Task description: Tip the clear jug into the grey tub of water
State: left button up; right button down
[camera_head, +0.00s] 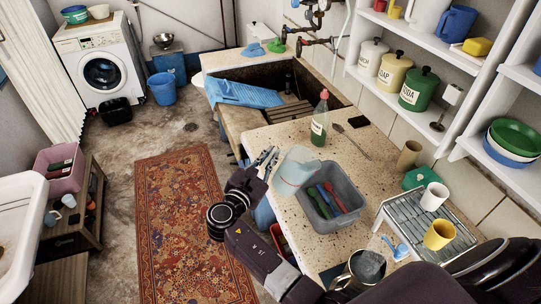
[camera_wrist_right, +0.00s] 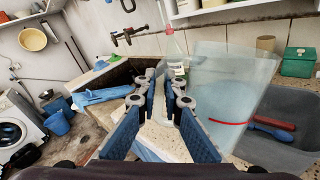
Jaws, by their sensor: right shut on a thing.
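The clear jug (camera_head: 296,172) is pale and see-through, and it also shows in the wrist view (camera_wrist_right: 225,85) with a red line low on its side. My right gripper (camera_head: 266,163) is shut on the jug at its left side; the grip also shows in the wrist view (camera_wrist_right: 160,103). The jug looks close to upright, at the back left edge of the grey tub (camera_head: 346,221). I cannot tell whether its base touches anything. The tub stands on the speckled counter with red, green and blue handled things in it. My left gripper is out of view.
A drying rack (camera_head: 410,222) with cups stands right of the tub. A sunken stone trough (camera_head: 265,88) with a blue cloth (camera_head: 245,95) lies behind. Shelves line the right wall.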

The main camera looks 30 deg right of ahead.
aim_at(278, 151)
jog(key=shift+r, duration=0.1)
jog(key=shift+s+d+r+m+p, duration=0.15)
jog(key=shift+d+r+m+p, duration=0.05)
jog(key=shift+r+m+p, duration=0.3)
jog(key=shift+s+d+r+m, duration=0.15)
jog(key=shift+r+m, duration=0.05)
jog(key=shift+m, duration=0.2)
jog(key=shift+y, duration=0.3)
jog(key=shift+s+d+r+m+p, duration=0.15)
jog(key=shift+d+r+m+p, duration=0.1)
jog(key=shift+m+p, duration=0.15)
jog(key=shift+s+d+r+m, duration=0.15)
jog(key=shift+s+d+m, duration=0.15)
jog(key=shift+m, duration=0.2)
jog(key=shift+s+d+r+m+y+p, duration=0.2)
jog(key=shift+s+d+m+y+p, duration=0.3)
jog(key=shift+m, duration=0.4)
jog(key=shift+s+d, duration=0.1)
